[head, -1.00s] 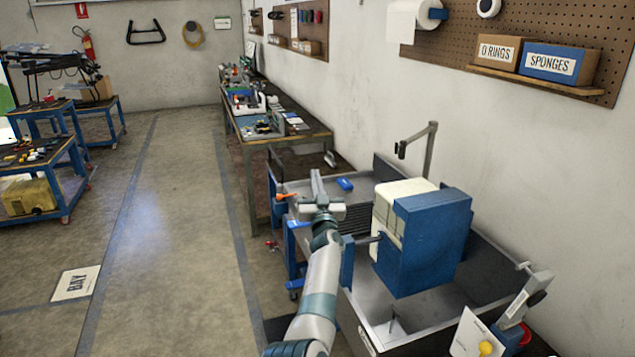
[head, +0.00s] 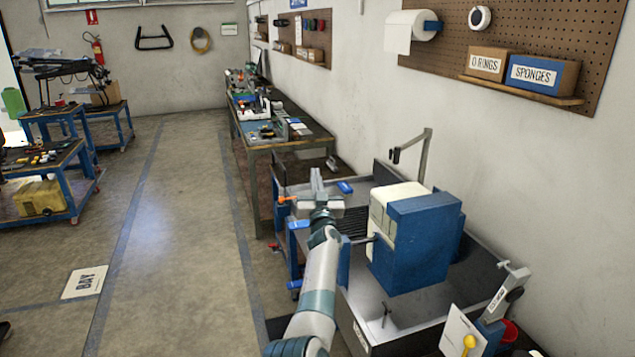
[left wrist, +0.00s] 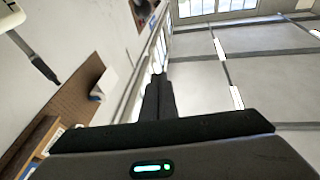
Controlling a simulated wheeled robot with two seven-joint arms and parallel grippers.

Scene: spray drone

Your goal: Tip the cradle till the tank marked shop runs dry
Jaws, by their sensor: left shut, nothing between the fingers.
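A blue cradle (head: 428,240) holds a white tank (head: 385,205) over the grey sink (head: 400,310) in the head view. The tank sits at the cradle's left side, and no shop marking on it is readable from here. My left gripper (head: 316,180) is shut and empty, just left of the tank and near the sink's back left part. In the left wrist view its dark fingers (left wrist: 158,95) are together and point toward the far wall and ceiling. My right gripper is not in view. Whether liquid leaves the tank cannot be seen.
A faucet (head: 424,155) rises behind the sink. A blue sponge-like block (head: 345,187) lies on the drainboard. A workbench (head: 280,130) runs along the wall at the back. A white card (head: 460,330) stands front right. The floor aisle (head: 175,230) is clear.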

